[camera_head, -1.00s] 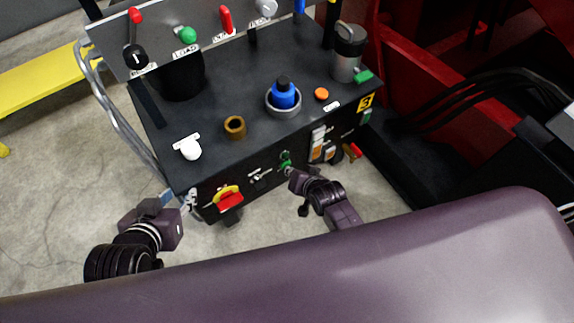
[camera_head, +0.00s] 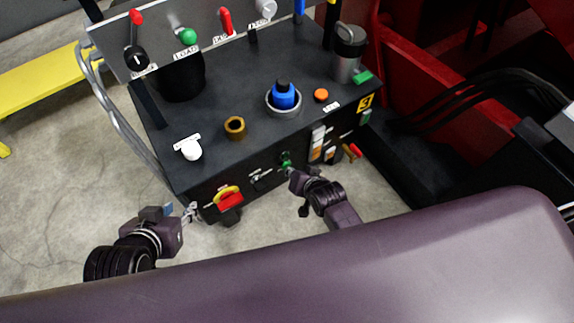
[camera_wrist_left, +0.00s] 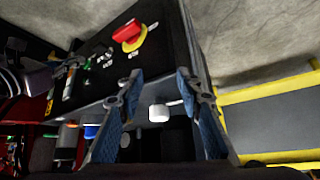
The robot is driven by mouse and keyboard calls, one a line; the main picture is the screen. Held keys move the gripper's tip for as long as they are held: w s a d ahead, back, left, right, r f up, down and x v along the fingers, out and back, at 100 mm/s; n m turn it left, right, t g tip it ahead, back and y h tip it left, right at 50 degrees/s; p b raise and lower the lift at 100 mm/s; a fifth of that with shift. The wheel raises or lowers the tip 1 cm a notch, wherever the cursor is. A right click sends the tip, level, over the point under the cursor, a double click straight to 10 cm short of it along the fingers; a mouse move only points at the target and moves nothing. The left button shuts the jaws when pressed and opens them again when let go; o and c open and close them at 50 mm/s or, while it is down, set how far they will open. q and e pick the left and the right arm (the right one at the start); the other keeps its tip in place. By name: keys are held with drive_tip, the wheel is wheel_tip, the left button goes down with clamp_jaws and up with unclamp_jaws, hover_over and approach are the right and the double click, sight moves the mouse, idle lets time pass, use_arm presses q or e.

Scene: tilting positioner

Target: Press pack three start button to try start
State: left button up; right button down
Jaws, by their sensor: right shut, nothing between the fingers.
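The black control cart (camera_head: 215,95) stands ahead of me with buttons on its top and front. A yellow label "3" (camera_head: 365,102) is at its right front edge, with a green piece (camera_head: 366,117) just below. A green button (camera_head: 285,162) is on the front panel. My right gripper (camera_head: 289,171) is shut and empty, its tip at that green button; I cannot tell if they touch. My left gripper (camera_head: 190,212) is open and empty by the cart's left front corner. Its spread fingers (camera_wrist_left: 160,76) show in the left wrist view.
A red knob on a yellow ring (camera_head: 230,197) is on the front panel, near my left gripper. The top holds a white button (camera_head: 190,149), a brown ring (camera_head: 235,127), a blue knob (camera_head: 284,95) and an orange button (camera_head: 321,95). Red machinery (camera_head: 430,55) stands at right.

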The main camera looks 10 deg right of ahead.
use_arm(q)
drive_tip(key=s+a+f+g, duration=0.1)
drive_tip(key=s+f+g, duration=0.1)
drive_tip(key=s, duration=0.3)
drive_tip(key=shift+s+a+f+g+y+p, duration=0.15)
drive_tip(key=shift+s+a+g+y+p, duration=0.15)
drive_tip(key=shift+a+p, duration=0.15)
use_arm(e)
drive_tip(key=shift+s+d, duration=0.2)
drive_tip(key=shift+s, duration=0.4)
